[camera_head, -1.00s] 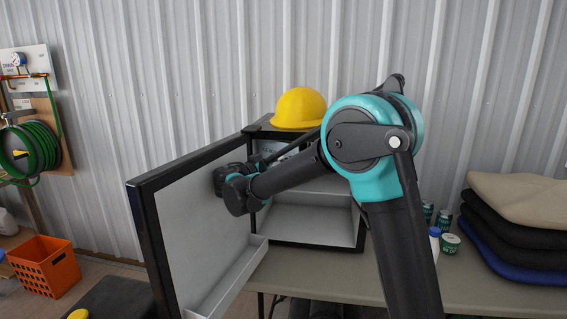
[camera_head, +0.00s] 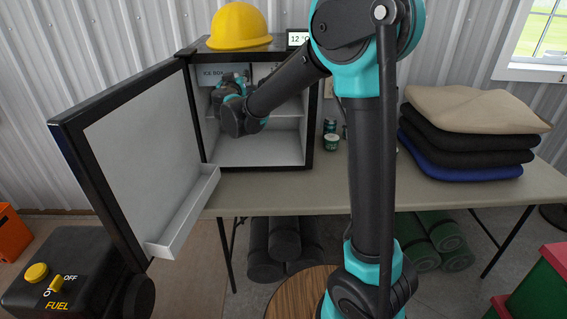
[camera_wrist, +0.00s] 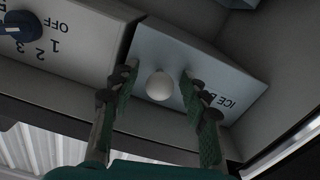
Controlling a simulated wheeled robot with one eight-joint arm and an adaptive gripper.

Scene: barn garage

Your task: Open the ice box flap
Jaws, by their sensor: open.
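The ice box flap (camera_wrist: 215,78) is a pale panel labelled ICE BOX with a round white knob (camera_wrist: 159,87). It looks shut. In the head view the flap (camera_head: 207,74) is at the upper left inside the small open fridge (camera_head: 309,140), partly hidden by my arm. My gripper (camera_wrist: 159,75) is open, one finger on each side of the knob. I cannot tell whether either finger touches it. In the head view my gripper (camera_head: 228,84) is inside the fridge, just in front of the flap.
The fridge door (camera_head: 150,150) stands wide open to the left, with a shelf at its bottom. A dial panel (camera_wrist: 60,45) is beside the flap. A yellow hard hat (camera_head: 239,26) sits on top of the fridge. Folded cloths (camera_head: 470,115) lie on the table (camera_head: 330,190) at right.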

